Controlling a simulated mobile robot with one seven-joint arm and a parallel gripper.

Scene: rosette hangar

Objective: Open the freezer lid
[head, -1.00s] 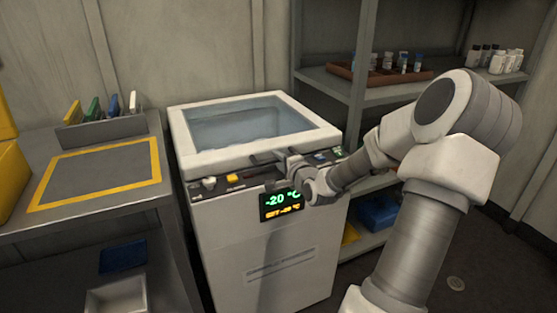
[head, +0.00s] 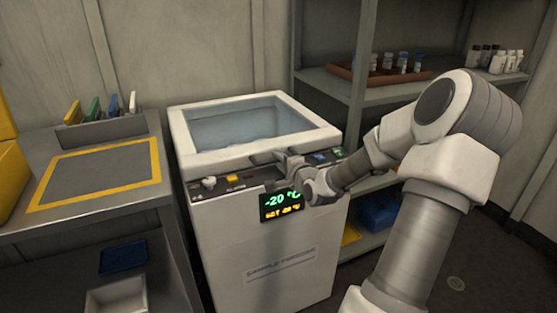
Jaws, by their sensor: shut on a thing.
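The white sample freezer (head: 265,245) stands in the middle of the head view. Its lid (head: 180,130), a white frame around a clear window, lies down over the top. My gripper (head: 268,158) is at the lid's front edge, right of centre, just above the control panel. It is shut on what looks like the lid's handle, which the fingers mostly hide. A yellow button (head: 232,179) and a pale knob (head: 209,183) sit on the panel left of my gripper.
A bench (head: 50,223) with a yellow-bordered mat (head: 100,172) stands close on the left. A shelf (head: 345,88) with a brown tray (head: 345,72) of vials stands behind right. Clear wall space lies above the lid.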

